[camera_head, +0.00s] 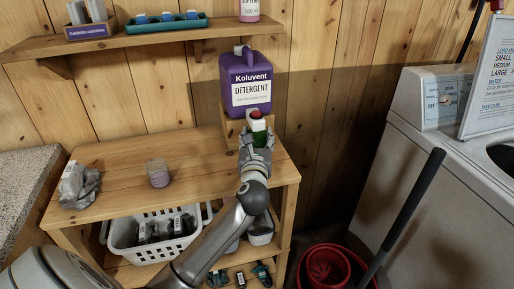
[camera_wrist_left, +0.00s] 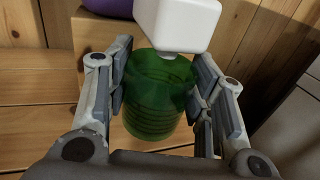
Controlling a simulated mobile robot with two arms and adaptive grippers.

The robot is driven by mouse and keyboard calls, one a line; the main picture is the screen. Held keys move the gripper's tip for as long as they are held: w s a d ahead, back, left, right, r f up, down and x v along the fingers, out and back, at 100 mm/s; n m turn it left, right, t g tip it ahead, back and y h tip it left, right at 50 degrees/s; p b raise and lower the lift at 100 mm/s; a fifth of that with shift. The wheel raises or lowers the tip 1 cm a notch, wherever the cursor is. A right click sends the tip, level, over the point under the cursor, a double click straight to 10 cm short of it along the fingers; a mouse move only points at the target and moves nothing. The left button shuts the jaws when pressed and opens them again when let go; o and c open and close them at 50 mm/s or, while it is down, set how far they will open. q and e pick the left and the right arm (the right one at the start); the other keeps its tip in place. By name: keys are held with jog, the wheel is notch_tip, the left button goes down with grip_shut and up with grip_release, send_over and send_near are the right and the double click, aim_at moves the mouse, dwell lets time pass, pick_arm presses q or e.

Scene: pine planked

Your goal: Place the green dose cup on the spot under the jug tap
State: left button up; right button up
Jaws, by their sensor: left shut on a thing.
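The green dose cup (camera_wrist_left: 155,97) is see-through and upright between the fingers of my left gripper (camera_wrist_left: 160,90), which is shut on it. In the head view the green cup (camera_head: 258,134) shows at the tip of my left gripper (camera_head: 257,140). The jug stands on a wooden block (camera_head: 231,130). The spot under the tap is hidden by the cup and gripper. My right gripper is out of view.
A clear cup with purple contents (camera_head: 158,173) and a grey crumpled cloth (camera_head: 78,186) are on the tabletop, left of my arm. A white basket (camera_head: 122,238) is on the shelf below. A washing machine (camera_head: 440,180) and red bucket (camera_head: 325,268) are at right.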

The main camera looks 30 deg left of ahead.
pick_arm(q)
jog(key=shift+f, duration=1.6)
jog(key=shift+f+b, duration=0.15)
jog(key=shift+b, duration=0.15)
jog(key=o, duration=0.8)
jog(key=shift+d, duration=0.1)
jog(key=shift+s, duration=0.15)
jog(key=v, duration=1.2)
